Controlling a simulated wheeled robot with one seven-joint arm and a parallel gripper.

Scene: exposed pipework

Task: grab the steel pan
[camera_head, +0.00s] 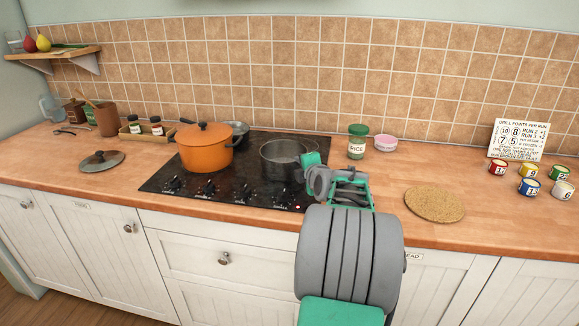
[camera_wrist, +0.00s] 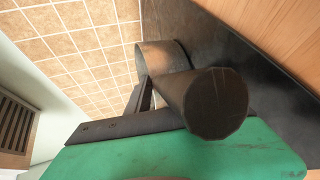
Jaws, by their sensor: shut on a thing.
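The steel pan (camera_head: 281,157) is a round, open grey pot. It sits upright at the right side of the black hob, and I cannot tell whether its base touches the hob. My gripper (camera_head: 308,171) is at the pan's right side, shut on its handle. In the wrist view the dark round handle (camera_wrist: 214,104) points toward the camera, against the green and dark finger parts of my gripper (camera_wrist: 150,110). Part of the pan's wall (camera_wrist: 160,60) shows behind it. The far finger is mostly hidden.
An orange pot (camera_head: 204,152) stands left of the pan, with a small grey pan (camera_head: 238,131) behind it. A green-lidded jar (camera_head: 357,141) and pink tub (camera_head: 386,143) stand behind right. A cork mat (camera_head: 435,204) and several coloured mugs (camera_head: 529,187) are farther right.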

